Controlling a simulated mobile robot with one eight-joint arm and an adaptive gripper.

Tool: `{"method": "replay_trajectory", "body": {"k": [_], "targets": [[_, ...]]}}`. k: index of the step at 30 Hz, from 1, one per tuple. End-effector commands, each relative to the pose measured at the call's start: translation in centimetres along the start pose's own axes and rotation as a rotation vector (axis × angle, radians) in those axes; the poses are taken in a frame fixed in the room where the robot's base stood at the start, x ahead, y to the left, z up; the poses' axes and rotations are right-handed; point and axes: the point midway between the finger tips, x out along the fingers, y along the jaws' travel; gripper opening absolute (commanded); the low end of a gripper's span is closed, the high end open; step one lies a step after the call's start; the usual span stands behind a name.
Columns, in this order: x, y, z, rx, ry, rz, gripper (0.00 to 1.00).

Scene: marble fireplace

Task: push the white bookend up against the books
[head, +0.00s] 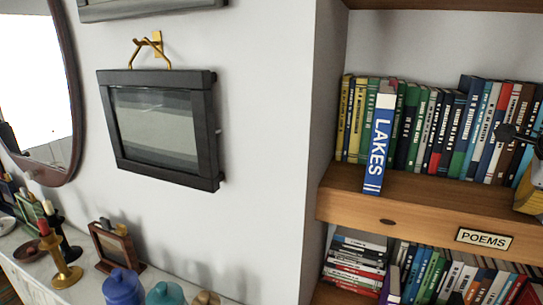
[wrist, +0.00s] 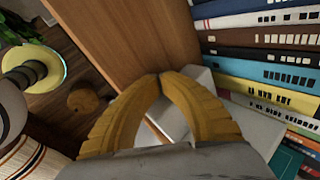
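My gripper (wrist: 160,76) shows in the wrist view with its two curved yellow fingers drawn together at the tips, and nothing shows held in them. The white bookend (wrist: 198,76) is pale grey-white in this view, just behind and right of the fingers, partly hidden by them. Whether the fingers touch it I cannot tell. The row of books (wrist: 262,60) is to the right of the bookend, spines facing the camera. In the head view the books (head: 425,130) stand on the upper shelf, and the bookend is not visible.
The wooden shelf (wrist: 130,35) is bare left of the books in the wrist view. A blue LAKES book (head: 378,142) juts out in the head view. A lower shelf holds more books (head: 450,270). A yellow shape (head: 529,197) is cut off at the right edge.

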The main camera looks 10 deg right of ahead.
Motion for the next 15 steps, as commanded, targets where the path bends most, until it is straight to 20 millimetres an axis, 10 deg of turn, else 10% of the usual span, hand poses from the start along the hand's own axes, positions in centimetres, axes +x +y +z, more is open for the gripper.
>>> {"method": "replay_trajectory", "body": {"k": [15], "targets": [[0.6,-0.9,-3.5,0.001,0.001,-0.001,0.00]]}}
